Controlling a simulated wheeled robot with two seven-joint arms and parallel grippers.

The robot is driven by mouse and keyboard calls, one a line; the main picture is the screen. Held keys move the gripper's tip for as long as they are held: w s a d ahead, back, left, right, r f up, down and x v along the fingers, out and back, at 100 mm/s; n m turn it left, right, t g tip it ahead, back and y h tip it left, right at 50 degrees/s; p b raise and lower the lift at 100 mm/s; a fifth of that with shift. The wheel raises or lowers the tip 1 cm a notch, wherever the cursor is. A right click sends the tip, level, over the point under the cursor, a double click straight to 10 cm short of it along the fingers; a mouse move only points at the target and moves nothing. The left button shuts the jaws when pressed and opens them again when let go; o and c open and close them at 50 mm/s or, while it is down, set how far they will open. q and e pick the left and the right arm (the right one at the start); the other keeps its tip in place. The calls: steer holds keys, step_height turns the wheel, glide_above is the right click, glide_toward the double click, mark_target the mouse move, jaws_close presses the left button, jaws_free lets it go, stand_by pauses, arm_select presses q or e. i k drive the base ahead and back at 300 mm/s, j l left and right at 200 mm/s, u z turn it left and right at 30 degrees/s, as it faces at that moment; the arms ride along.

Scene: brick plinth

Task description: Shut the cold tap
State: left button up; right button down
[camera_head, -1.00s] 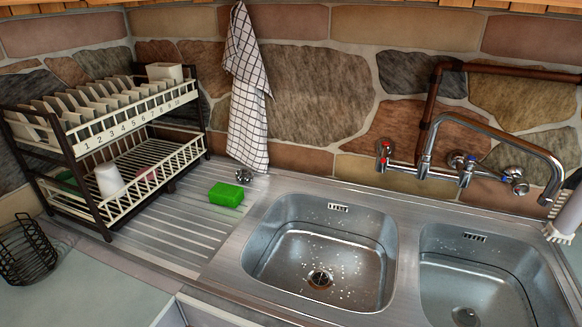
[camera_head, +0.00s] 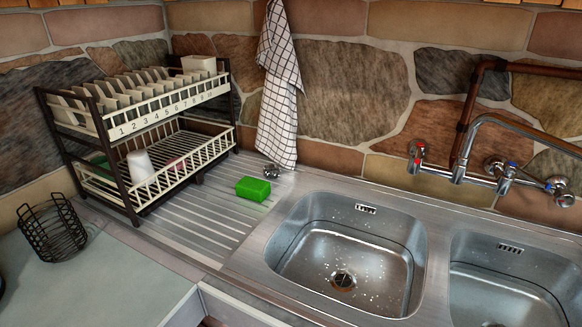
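A chrome wall-mounted mixer tap is at the right, above the sinks, with a curved spout (camera_head: 525,128) that runs off the right edge. A red-marked handle (camera_head: 416,154) is at its left end. A blue-marked part (camera_head: 509,173) sits right of the middle, beside a round chrome fitting (camera_head: 493,165). Another chrome knob (camera_head: 562,192) is at the far right. I cannot tell whether any valve is open. I make out no stream of water below the spout, but its outlet is out of view. Neither gripper is in view.
Two steel sink basins, left (camera_head: 345,245) and right (camera_head: 505,285), lie below the tap. A green sponge (camera_head: 253,189) is on the drainboard (camera_head: 195,215). A dish rack (camera_head: 125,120), a wire basket (camera_head: 52,230) and a hanging checked towel (camera_head: 280,90) are at left. The left counter (camera_head: 110,270) is mostly clear.

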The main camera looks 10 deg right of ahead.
mark_target(509, 169)
steer(key=z, duration=1.55)
steer(key=k+l+u, duration=0.2)
